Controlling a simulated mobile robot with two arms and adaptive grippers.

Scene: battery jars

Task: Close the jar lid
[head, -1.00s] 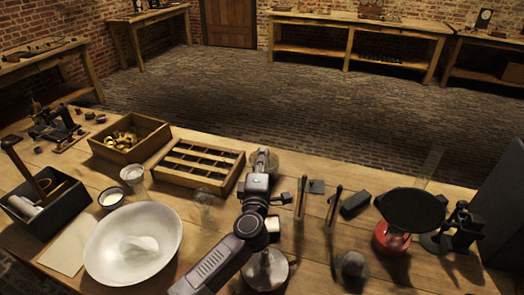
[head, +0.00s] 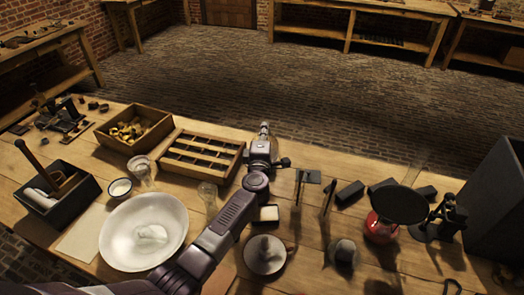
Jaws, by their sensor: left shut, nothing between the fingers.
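My left gripper (head: 264,133) is shut and empty at the end of its outstretched arm, over the far edge of the workbench. It lies just right of the slotted wooden tray. A pale, glassy shape shows around the fingertips; I cannot tell whether it is a jar. A clear glass vessel (head: 141,173) stands left of the tray, and a smaller one (head: 207,196) stands in front of it. I cannot make out a hinged jar lid or how far open one is. My right gripper is not in view.
The slotted tray (head: 240,160) and a box of brass parts (head: 171,123) stand at the back. A white basin (head: 112,225) is front left. Upright tools, dark blocks and a red-based burner (head: 379,229) crowd the right.

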